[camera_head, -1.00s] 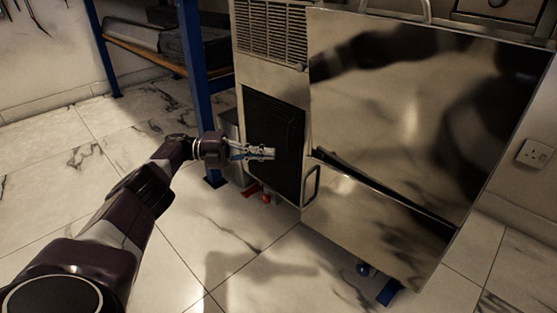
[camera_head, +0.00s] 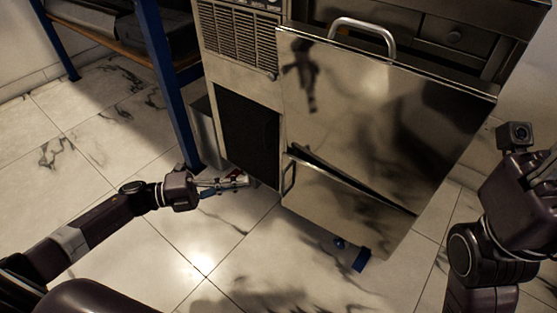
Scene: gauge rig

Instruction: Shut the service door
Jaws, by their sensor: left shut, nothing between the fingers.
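A steel cabinet has a large shiny upper panel (camera_head: 375,120) with a bar handle (camera_head: 362,34) along its top edge. Below it is a lower panel (camera_head: 345,205) with an upright handle (camera_head: 289,177) at its left side. A dark slanted gap separates the two panels, so they do not sit flush. I cannot tell for certain which one is the service door. My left gripper (camera_head: 243,180) is shut and empty, low in front of the dark panel, left of the upright handle and apart from it. My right gripper (camera_head: 541,178) is partly in view at the right edge; its fingertips are not clear.
A dark panel (camera_head: 248,135) and a vent grille (camera_head: 240,38) are on the cabinet's left part. A blue rack post (camera_head: 168,85) stands to the left. A blue foot (camera_head: 362,260) shows under the cabinet. The marble floor (camera_head: 90,150) at left is clear.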

